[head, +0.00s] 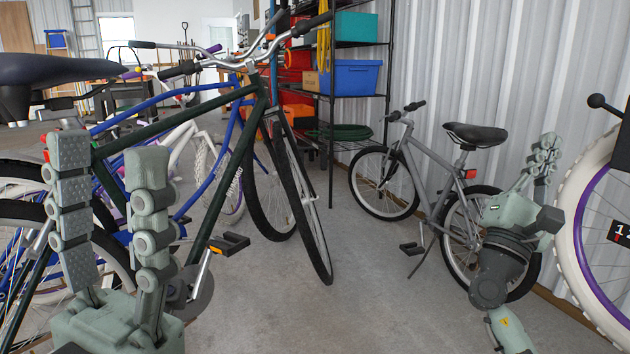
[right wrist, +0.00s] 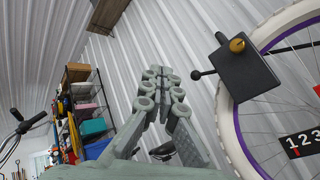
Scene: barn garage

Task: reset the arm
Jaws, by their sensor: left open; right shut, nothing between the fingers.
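My left gripper (head: 108,175) stands upright at the lower left of the head view, its two fingers apart and nothing between them. It is in front of the dark green bicycle (head: 232,160) and hides part of it. My right gripper (head: 546,150) is at the right of the head view, raised and in front of the corrugated wall. In the right wrist view its fingers (right wrist: 160,82) meet at the tips with nothing held. My right arm (head: 490,275) rises from the lower right and covers part of the grey bicycle's rear wheel.
A grey bicycle (head: 432,180) stands by the wall. A wheel with a purple rim (head: 577,225) is close to my right gripper; it also shows in the right wrist view (right wrist: 238,125). A shelf with a blue bin (head: 357,77) stands behind. The concrete floor (head: 345,285) between the bicycles is clear.

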